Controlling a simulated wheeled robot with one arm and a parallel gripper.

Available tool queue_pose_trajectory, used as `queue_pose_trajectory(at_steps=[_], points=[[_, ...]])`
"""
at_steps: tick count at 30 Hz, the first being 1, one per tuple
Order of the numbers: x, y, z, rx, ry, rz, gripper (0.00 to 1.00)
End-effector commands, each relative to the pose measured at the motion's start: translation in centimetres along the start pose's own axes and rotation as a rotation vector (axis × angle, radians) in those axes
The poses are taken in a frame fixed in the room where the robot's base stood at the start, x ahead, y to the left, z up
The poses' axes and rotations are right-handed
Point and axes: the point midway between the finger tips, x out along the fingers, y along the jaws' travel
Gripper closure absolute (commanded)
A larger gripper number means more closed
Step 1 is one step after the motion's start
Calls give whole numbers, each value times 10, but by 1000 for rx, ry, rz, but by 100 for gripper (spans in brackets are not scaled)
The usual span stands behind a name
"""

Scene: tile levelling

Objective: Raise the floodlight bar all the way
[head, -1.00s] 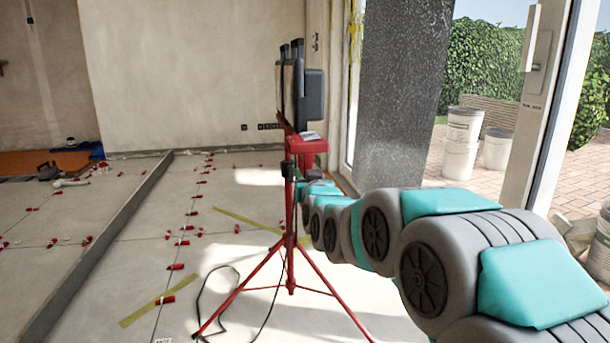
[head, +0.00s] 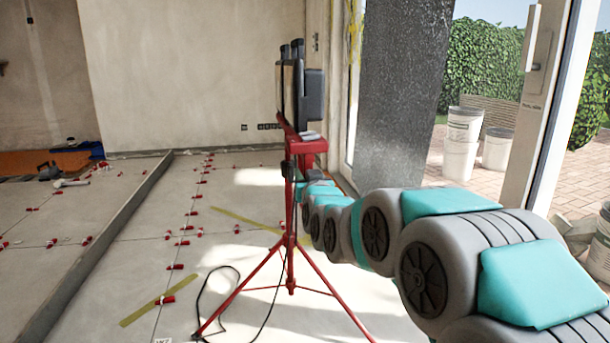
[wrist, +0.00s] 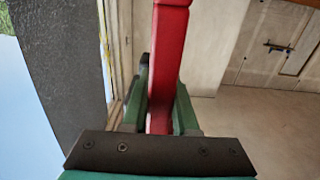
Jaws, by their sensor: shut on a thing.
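The floodlight bar (head: 291,130) is red and sits on top of a red tripod (head: 291,245), with black floodlights (head: 303,92) mounted on it. A red bar also shows in the wrist view (wrist: 168,50), running up from between the fingers. My gripper (wrist: 160,108) has its two green fingers shut on this red part. In the head view my arm reaches from the right to the stand just below the bar, and the fingers are mostly hidden there. The tripod stands upright on the tiled floor.
A black cable (head: 207,290) lies loose by the tripod's left leg. Red levelling clips (head: 175,266) dot the floor. A dark slab (head: 400,90) stands by the open glass door at right. White buckets (head: 461,145) stand outside. A raised strip (head: 105,240) crosses the floor at left.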

Motion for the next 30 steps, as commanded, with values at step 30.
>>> queue_pose_trajectory(at_steps=[30], points=[[0,0,-205,0,7,0,100]])
